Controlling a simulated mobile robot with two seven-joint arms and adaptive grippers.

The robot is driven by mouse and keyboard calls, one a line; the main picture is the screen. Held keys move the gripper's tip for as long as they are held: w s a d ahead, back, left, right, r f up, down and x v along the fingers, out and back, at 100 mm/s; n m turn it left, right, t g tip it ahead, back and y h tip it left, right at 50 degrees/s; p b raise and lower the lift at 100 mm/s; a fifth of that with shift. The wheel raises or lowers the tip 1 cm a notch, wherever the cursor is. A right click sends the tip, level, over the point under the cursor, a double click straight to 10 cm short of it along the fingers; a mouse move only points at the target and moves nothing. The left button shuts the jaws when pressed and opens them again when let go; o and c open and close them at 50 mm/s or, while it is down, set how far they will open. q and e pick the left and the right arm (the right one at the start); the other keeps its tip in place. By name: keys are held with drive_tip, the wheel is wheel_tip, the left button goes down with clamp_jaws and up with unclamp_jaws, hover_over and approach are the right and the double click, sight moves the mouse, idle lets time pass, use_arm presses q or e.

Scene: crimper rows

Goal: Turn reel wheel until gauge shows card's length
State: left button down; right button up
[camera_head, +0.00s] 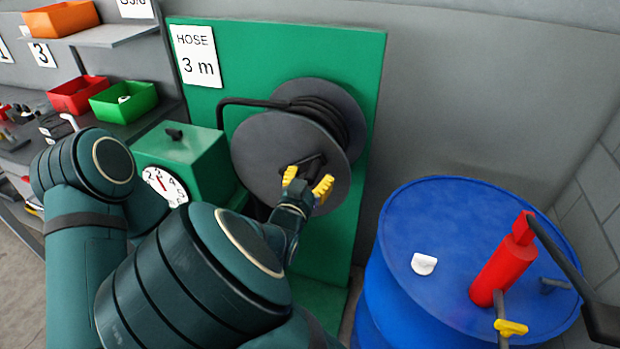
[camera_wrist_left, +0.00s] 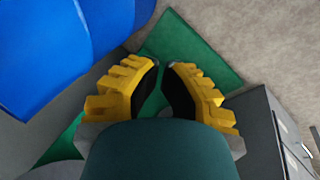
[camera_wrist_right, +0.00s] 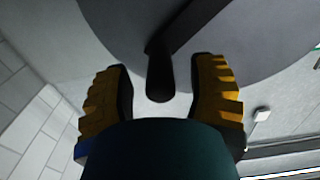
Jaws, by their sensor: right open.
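The green panel carries a white card (camera_head: 198,55) reading "HOSE 3 m". The dark grey reel wheel (camera_head: 262,155) with black hose is mounted on it. A round white gauge (camera_head: 166,187) sits on the green box left of the reel, partly hidden by my arm; its red needle is too small to read surely. My right gripper (camera_head: 308,187) is open in front of the wheel. In the right wrist view the black crank handle (camera_wrist_right: 160,75) extends between its fingers, apparently without contact. My left gripper (camera_wrist_left: 162,65) has its tips close together, with a small empty gap.
A blue drum (camera_head: 400,235) stands at right, bearing a red cylinder (camera_head: 503,270), a white piece (camera_head: 424,264) and a yellow-handled fitting (camera_head: 511,328). A bench at left holds red (camera_head: 78,94) and green (camera_head: 123,102) bins; an orange bin (camera_head: 60,19) is on a shelf.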

clamp_jaws()
drive_tip(key=f+m+b, duration=0.1)
drive_tip(key=b, duration=0.1)
drive_tip(key=d+f+m+b, duration=0.1)
drive_tip(key=f+b, duration=0.1)
drive_tip(key=b, duration=0.1)
drive_tip(key=f+m+b, duration=0.2)
drive_tip(key=b, duration=0.1)
drive_tip(key=shift+s+d, duration=0.35)
unclamp_jaws()
